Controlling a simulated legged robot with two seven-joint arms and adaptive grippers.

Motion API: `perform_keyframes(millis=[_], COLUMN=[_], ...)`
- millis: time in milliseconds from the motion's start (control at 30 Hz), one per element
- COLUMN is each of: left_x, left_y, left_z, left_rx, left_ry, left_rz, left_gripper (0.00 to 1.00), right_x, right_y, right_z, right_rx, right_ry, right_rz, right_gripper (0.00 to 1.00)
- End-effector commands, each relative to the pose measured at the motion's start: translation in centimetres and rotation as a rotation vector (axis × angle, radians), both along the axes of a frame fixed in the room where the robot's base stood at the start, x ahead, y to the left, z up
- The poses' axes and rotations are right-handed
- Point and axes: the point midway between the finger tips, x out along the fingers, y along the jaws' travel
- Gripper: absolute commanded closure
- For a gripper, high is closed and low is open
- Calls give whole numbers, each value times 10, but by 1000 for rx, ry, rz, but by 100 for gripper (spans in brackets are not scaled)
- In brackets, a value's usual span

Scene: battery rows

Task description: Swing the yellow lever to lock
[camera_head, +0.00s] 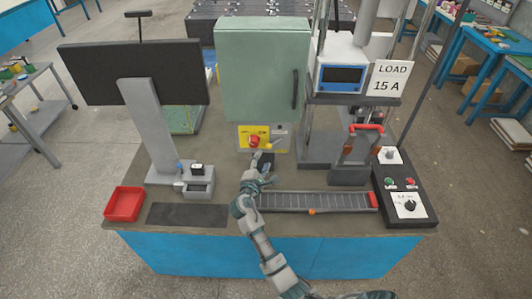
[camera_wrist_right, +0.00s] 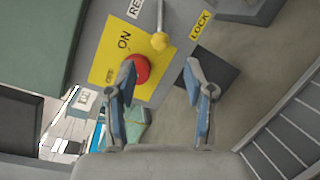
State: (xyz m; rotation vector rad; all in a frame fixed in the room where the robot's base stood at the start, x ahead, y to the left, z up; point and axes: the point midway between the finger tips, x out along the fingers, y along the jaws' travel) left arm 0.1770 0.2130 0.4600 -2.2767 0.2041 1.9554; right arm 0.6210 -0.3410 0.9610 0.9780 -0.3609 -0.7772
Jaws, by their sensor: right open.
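The lever's yellow ball knob (camera_wrist_right: 159,41) sits on a thin metal rod in the right wrist view, between the REL label (camera_wrist_right: 135,8) and the LOCK label (camera_wrist_right: 200,24). A yellow ON plate (camera_wrist_right: 108,57) carries a red knob (camera_wrist_right: 138,69), partly covered by a finger. In the head view the red knob (camera_head: 254,141) is on the panel below the green cabinet. My right gripper (camera_head: 263,160) is just in front of this panel. In the wrist view its fingers (camera_wrist_right: 160,82) are apart and empty, with the lever knob beyond their tips. My left gripper is out of view.
The green cabinet (camera_head: 262,70) rises above the panel. A dark segmented strip (camera_head: 315,201) lies to the right of my arm, near a control box (camera_head: 408,207). A monitor (camera_head: 135,72) and a red tray (camera_head: 124,204) stand at left.

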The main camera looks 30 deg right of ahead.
Motion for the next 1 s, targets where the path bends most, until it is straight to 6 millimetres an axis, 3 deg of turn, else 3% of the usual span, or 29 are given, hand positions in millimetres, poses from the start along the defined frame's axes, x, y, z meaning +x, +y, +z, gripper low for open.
perform_keyframes(millis=[100, 300, 833, 933, 1000], left_x=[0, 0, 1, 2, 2], left_y=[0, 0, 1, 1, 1], left_z=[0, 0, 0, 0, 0], left_rx=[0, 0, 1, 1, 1], left_ry=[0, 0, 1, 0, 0], left_rz=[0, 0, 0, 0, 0], left_gripper=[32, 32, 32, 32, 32], right_x=[-15, -26, -28, -40, -60], right_y=[16, 28, 28, 25, 21], right_z=[0, 2, 0, -17, -44], right_rx=[1, 1, 7, 78, 200], right_ry=[1, 1, 1, -10, -27], right_rz=[0, -1, -1, -6, -18], right_gripper=[47, 47, 47, 47, 47])
